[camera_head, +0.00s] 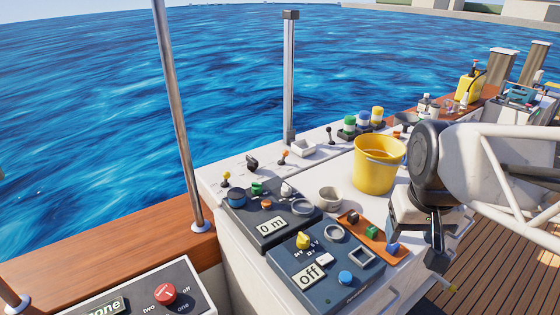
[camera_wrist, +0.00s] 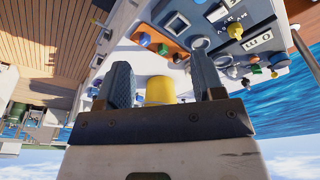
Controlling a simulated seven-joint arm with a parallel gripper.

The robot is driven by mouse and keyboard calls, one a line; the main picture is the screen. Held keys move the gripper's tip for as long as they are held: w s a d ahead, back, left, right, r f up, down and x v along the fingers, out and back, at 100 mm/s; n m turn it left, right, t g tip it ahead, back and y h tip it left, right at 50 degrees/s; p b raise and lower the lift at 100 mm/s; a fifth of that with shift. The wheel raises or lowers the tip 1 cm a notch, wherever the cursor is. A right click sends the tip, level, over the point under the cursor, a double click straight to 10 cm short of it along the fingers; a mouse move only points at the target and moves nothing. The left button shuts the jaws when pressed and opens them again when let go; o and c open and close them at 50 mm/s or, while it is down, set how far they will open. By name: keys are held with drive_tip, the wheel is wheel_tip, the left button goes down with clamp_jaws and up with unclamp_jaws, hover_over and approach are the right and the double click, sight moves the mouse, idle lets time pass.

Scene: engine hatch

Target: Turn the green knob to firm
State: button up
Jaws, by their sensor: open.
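A small green knob (camera_head: 257,188) sits at the back of the dark panel reading "0 m" in the head view. It seems to show small at the right of the wrist view (camera_wrist: 257,70). Its setting and any "firm" mark are too small to read. A green block (camera_head: 372,233) sits on an orange strip, and a green-topped item (camera_head: 349,124) stands farther back. My gripper (camera_head: 438,252) is to the right of the panels, well apart from the green knob. In the wrist view its two fingers (camera_wrist: 163,80) are spread, with nothing held between them.
A yellow bucket (camera_head: 378,165) stands on the white hatch top between my arm and the back-row items. A dark panel reading "off" (camera_head: 325,280) lies in front, with a yellow knob (camera_head: 303,240). A metal post (camera_head: 180,120) rises at the left. A pale cup (camera_head: 328,197) stands near the panels.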

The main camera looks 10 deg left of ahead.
drive_tip(key=w+a+n, duration=0.2)
drive_tip(key=w+a, duration=0.5)
drive_tip(key=w, duration=0.5)
drive_tip(key=n+g, duration=0.2)
drive_tip(key=n, duration=0.4)
hover_over(257, 184)
drive_tip(key=f, duration=1.2)
drive_tip(key=shift+d, duration=0.25)
drive_tip(key=shift+w+a+f, duration=0.2)
drive_tip(key=shift+a+f, duration=0.05)
drive_tip(key=shift+a, duration=0.1)
drive_tip(key=shift+f, duration=0.1)
drive_tip(key=shift+f, duration=3.75)
drive_tip(key=c, duration=0.9)
